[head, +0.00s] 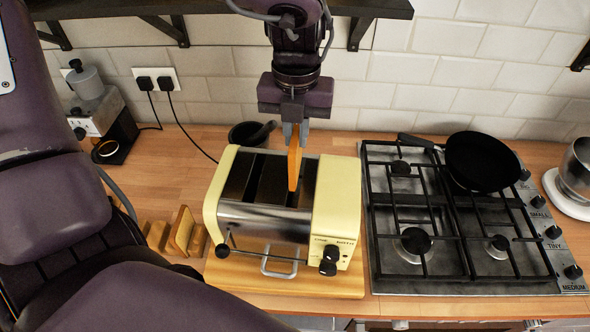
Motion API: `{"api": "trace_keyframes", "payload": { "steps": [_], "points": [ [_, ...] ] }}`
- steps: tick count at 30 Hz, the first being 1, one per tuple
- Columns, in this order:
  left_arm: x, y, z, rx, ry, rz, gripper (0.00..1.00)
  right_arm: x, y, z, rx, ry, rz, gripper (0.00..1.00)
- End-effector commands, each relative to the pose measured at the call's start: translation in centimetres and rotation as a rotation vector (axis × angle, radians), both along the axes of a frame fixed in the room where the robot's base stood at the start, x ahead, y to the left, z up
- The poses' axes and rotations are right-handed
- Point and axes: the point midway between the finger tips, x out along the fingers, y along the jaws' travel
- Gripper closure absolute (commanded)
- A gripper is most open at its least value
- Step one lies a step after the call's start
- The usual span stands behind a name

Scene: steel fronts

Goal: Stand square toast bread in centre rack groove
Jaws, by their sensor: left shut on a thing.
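My left gripper (295,128) comes down from the top of the head view. It is shut on a slice of toast bread (294,168), seen nearly edge-on with an orange-brown crust. The slice hangs upright over the cream and steel toaster (335,205), at its right slot; whether its lower edge is inside the slot is hard to tell. A small wooden rack (198,240) stands left of the toaster, partly hidden by my arm. A tan, slice-like piece (183,229) stands upright in its middle part. My right gripper is out of view.
A gas hob (425,245) with a black pan (482,161) lies to the right. A coffee machine (100,110) stands at the back left. A shelf (365,8) runs overhead. Bare worktop (175,165) lies behind the rack.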

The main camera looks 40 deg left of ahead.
Motion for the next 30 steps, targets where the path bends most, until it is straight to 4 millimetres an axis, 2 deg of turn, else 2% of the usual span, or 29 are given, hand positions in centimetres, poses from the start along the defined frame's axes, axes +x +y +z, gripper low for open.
{"api": "trace_keyframes", "payload": {
  "steps": [8,21,25,30],
  "points": [
    [0.0,0.0,-0.7,0.0,0.001,0.0,1.0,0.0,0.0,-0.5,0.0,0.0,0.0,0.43],
    [0.0,0.0,-7.5,-0.001,0.002,0.0,1.0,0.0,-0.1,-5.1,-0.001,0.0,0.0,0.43],
    [0.0,0.0,-8.6,0.0,0.0,0.0,1.0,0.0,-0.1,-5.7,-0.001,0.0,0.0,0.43],
    [0.0,0.0,-9.0,0.0,0.0,0.0,1.0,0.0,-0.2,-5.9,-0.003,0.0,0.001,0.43]
  ]
}}
